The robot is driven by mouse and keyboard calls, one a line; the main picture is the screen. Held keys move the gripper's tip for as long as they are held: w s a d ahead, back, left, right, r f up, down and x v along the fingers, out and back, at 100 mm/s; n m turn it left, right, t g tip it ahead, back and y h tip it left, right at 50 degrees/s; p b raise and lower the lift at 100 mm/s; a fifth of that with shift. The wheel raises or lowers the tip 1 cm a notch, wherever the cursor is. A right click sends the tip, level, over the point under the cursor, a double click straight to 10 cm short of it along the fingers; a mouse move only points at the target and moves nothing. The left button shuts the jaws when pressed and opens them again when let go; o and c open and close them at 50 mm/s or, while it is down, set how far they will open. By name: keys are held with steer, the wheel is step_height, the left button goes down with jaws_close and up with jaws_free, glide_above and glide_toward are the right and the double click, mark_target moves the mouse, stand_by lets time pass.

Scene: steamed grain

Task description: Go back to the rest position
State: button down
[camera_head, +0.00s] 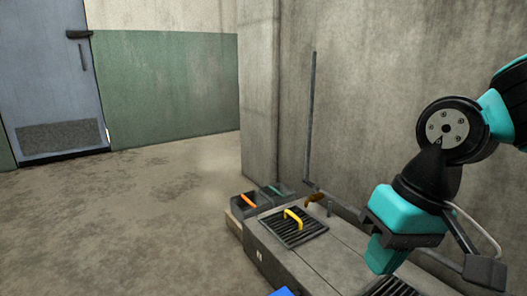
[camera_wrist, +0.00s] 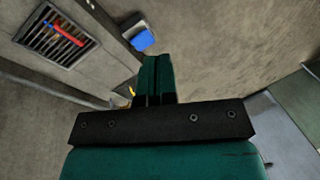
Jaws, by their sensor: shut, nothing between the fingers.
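My gripper (camera_head: 381,258) hangs at the right in the head view, its teal fingers pointing down above the long grey bench (camera_head: 330,254). It holds nothing. In the wrist view its two dark green fingers (camera_wrist: 157,74) are together with only a thin line between them. The fingers look clear of the bench things, though the gap below them is hard to judge.
A yellow curved piece (camera_head: 293,217) lies on a dark grate (camera_head: 308,233) in the bench. Small dark bins, one with an orange piece (camera_head: 249,200), stand at the bench's far end. A concrete wall (camera_head: 400,90) rises behind. Open floor (camera_head: 120,230) lies left.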

steer(key=s+r+n+p, duration=0.2)
steer(key=s+n+p, duration=0.15)
steer(key=s, duration=0.45)
step_height(320, 180, up, 36)
steer(key=p, duration=3.5)
steer(key=shift+a+y, duration=0.35)
steer(key=shift+y, duration=0.05)
steer(key=shift+n, duration=0.25)
